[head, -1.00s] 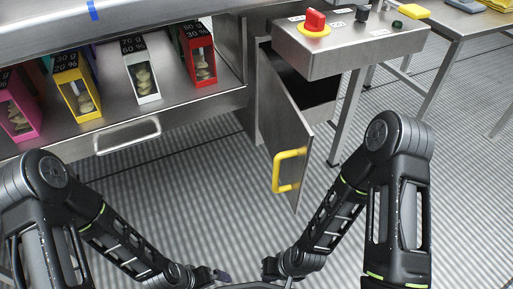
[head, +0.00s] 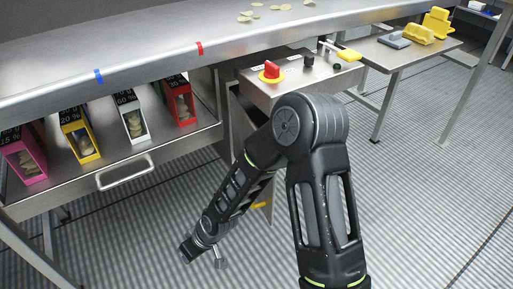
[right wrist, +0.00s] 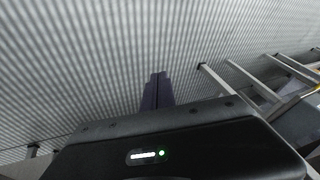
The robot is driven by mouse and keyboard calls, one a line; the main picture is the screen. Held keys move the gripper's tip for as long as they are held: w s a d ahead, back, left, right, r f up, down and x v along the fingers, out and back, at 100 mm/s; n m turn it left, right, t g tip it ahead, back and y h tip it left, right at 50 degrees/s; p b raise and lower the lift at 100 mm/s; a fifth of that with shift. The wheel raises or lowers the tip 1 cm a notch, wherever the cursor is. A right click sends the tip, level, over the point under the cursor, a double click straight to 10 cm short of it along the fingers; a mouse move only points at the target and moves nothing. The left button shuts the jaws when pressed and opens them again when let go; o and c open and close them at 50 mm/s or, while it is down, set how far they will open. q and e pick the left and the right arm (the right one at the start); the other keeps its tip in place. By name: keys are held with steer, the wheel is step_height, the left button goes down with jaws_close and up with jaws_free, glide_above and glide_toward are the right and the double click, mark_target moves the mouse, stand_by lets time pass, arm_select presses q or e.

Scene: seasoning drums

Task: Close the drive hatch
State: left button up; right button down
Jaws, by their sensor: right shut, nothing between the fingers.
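The drive hatch (head: 243,113) is a metal door under the control box (head: 285,80). It stands swung out, and my right arm hides most of it in the head view. A small part of its yellow handle (head: 259,205) shows below the arm. My right gripper (right wrist: 156,90) is shut and empty, with its dark fingers together over the ribbed floor. In the head view it is low, left of the handle and apart from it. My left gripper is out of view.
A metal counter with a drawer handle (head: 126,172) and pink, yellow, white and red dispensers stands at the left. The control box carries a red knob (head: 271,70). A side table (head: 398,58) stands at the back right. Floor left of my right gripper is clear.

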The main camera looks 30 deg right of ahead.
steer(key=w+d+r+n+h+p, duration=0.1)
steer(key=w+r+n+p, duration=0.15)
steer(key=r, duration=0.45)
steer(key=w+d+r+n+p, duration=0.1)
steer(key=d+r+n+p, duration=0.15)
steer(key=r, duration=0.55)
steer(key=w+d+r+n+h+p, duration=0.1)
steer(key=w+r+p, duration=0.15)
steer(key=r, duration=0.45)
arm_select(q)
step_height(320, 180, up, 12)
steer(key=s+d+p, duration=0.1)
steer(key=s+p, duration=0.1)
steer(key=p, duration=0.1)
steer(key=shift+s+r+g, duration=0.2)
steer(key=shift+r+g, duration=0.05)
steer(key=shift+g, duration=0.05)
arm_select(e)
steer(key=s+d+r+n+g+h, duration=0.2)
steer(key=s+d+r+n, duration=0.1)
steer(key=d+r, duration=0.3)
steer(key=s+d+r+n+g+h, duration=0.2)
steer(key=s+d+r+n+h, duration=0.1)
steer(key=d+r, duration=0.4)
step_height(320, 180, up, 2)
steer(key=shift+s+r+n, duration=0.1)
steer(key=shift+s+n, duration=0.3)
steer(key=shift+n, duration=0.2)
